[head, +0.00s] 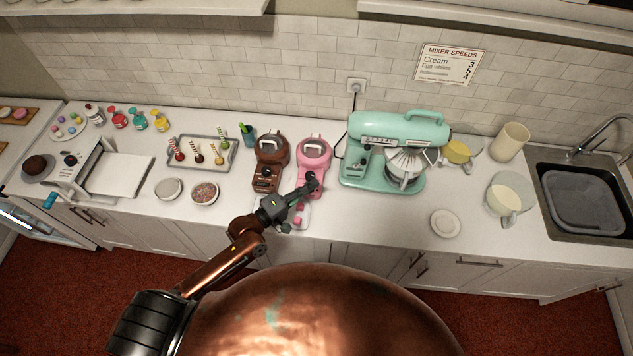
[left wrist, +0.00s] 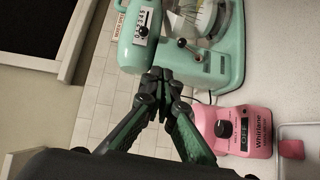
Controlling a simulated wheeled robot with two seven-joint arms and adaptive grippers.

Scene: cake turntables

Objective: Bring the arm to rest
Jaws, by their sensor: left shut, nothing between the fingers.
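My left gripper (head: 307,187) is in front of the pink appliance (head: 314,152) on the counter in the head view. Its fingers look closed and empty. In the left wrist view the two dark fingers of my left gripper (left wrist: 160,84) meet at the tips, with the mint mixer (left wrist: 219,60) behind them and the pink appliance (left wrist: 236,131), marked Whirlane, to their right. I cannot tell from these views whether the gripper touches the pink appliance. My right gripper is not in view.
The mint mixer (head: 396,137) stands right of the pink appliance, and a brown appliance (head: 270,160) stands left of it. A tray of cake pops (head: 202,153), two small bowls and a white plate (head: 445,223) share the counter. A sink (head: 584,198) is at the far right.

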